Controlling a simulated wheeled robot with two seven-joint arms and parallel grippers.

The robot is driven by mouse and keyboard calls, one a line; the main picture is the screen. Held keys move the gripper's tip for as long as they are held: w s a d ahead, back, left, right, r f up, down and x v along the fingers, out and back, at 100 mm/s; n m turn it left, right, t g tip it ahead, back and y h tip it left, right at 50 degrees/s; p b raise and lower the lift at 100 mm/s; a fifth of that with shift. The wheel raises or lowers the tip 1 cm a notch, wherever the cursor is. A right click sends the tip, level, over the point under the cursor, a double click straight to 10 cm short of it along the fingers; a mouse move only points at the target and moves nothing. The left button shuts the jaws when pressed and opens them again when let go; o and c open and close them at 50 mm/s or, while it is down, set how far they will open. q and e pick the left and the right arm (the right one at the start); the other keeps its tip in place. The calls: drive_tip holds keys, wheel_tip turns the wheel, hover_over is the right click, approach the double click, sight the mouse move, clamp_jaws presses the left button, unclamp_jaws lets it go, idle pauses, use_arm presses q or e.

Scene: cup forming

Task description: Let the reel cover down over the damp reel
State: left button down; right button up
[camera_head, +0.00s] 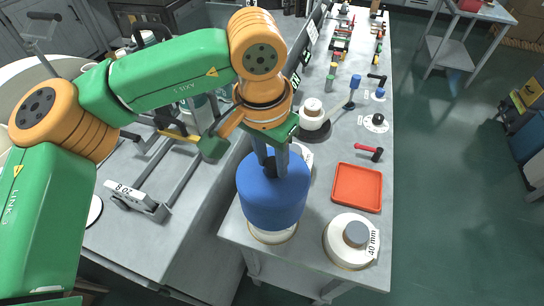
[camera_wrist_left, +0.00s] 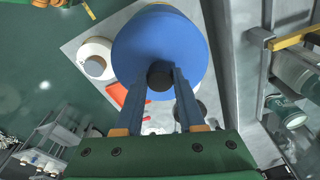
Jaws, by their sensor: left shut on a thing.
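The reel cover (camera_head: 273,200) is a large blue cylinder with a dark knob on top. My left gripper (camera_head: 271,170) comes down from above and is shut on that knob. In the left wrist view the blue cover (camera_wrist_left: 200,45) fills the top middle, with its dark knob (camera_wrist_left: 160,76) between my two fingers. Below the cover a pale reel (camera_head: 273,237) shows only its lower rim near the table's front edge. The cover hides the rest, so I cannot tell how far down over it the cover reaches. My right gripper is not in view.
A white reel marked 40 mm (camera_head: 342,256) stands at front right. A red tray (camera_head: 357,188) lies behind it. A red-handled tool (camera_head: 368,149) and a white spool on a dark base (camera_head: 313,114) stand farther back. A frame marked 8 OZ (camera_head: 131,194) is at left.

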use_arm(q)
drive_tip(key=shift+f+b, duration=4.45)
drive_tip(key=shift+f, duration=0.8)
idle(0.8)
unclamp_jaws()
idle(0.5)
wheel_tip(320, 180, up, 8)
drive_tip(key=p, duration=0.7)
drive_tip(key=shift+r, duration=0.1)
